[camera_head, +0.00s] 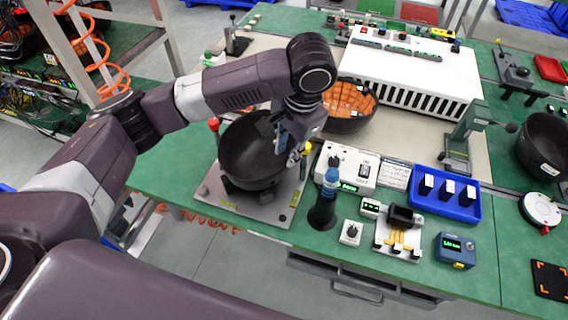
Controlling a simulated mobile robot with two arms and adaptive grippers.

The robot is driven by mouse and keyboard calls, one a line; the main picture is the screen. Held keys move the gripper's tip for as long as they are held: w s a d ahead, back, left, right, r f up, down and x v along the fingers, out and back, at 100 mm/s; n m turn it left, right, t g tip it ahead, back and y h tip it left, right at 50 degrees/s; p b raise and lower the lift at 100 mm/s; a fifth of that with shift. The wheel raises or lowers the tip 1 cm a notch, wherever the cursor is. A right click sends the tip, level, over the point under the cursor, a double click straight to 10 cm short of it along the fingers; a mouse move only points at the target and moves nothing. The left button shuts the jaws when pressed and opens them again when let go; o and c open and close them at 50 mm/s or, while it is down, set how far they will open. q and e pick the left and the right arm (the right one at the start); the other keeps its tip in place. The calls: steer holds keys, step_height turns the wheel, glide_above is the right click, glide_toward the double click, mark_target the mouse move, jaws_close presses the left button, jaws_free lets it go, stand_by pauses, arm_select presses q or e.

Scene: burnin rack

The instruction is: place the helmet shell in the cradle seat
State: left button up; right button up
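A black bowl-shaped helmet shell (245,158), open side up, is at the grey cradle plate (272,212) on the green bench. It appears to sit among the dark supports of the cradle, but I cannot see whether it is fully down. My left gripper (293,154) points down at the shell's right rim, seen nearly edge-on. Its fingertips are small and partly overlap the rim, so I cannot tell whether they are shut on it. The arm hides part of the far side. My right gripper is not in view.
A dark shell with orange lining (352,100) stands just behind. Another black shell (543,146) is at the far right. A white slotted box (415,72), a dark green press (467,135), a blue tray (430,203) and a dark upright tool (322,210) crowd the right side.

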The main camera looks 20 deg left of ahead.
arm_select(q)
steer(key=shift+s+d+r, duration=0.15)
steer(key=shift+d+r, duration=0.05)
steer(key=shift+r, duration=0.85)
steer(key=shift+s+d+r, duration=0.1)
steer(key=shift+d+r, duration=0.05)
steer(key=shift+r, duration=0.85)
